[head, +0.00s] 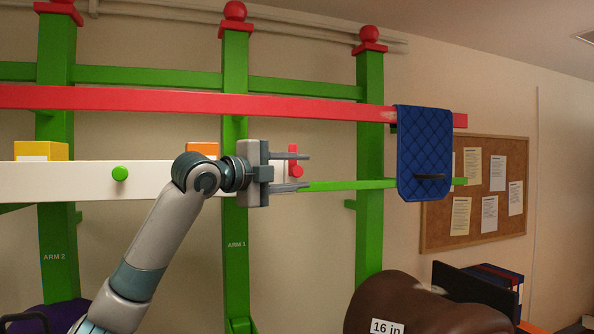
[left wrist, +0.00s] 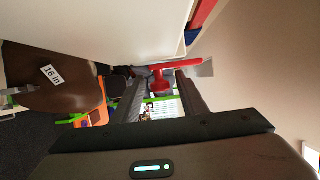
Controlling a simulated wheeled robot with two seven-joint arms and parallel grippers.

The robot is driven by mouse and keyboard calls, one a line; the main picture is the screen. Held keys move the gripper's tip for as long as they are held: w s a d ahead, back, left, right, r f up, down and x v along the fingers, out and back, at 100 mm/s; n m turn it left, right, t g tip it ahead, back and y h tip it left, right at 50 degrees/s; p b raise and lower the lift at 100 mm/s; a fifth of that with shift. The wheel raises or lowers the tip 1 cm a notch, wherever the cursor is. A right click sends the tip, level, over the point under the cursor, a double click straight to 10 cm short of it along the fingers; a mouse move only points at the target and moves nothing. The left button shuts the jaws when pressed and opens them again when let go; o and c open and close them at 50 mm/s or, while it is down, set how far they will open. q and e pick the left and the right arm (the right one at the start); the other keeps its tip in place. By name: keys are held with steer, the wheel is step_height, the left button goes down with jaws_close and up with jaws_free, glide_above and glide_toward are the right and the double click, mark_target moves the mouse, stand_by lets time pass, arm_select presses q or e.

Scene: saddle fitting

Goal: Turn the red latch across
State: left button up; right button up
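The red latch (head: 293,153) is at the right end of a white board (head: 90,181). In the head view its short bar stands upright, with a round red knob (head: 297,172) at its lower end. My left gripper (head: 306,171) is open, with one finger above the knob and one below. In the left wrist view the red latch (left wrist: 160,84) shows between the far ends of the two fingers (left wrist: 157,92), its bar reaching to the right. I cannot tell whether a finger touches it. My right gripper is not in view.
A red rail (head: 200,102) runs above the board on green posts (head: 369,150). A blue quilted pad (head: 423,150) hangs at its right end. A green bar (head: 350,185) runs right from the board. A brown saddle (head: 420,305) marked "16 in" sits at lower right.

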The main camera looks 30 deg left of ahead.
arm_select(q)
jaws_close()
steer(key=shift+f, duration=0.1)
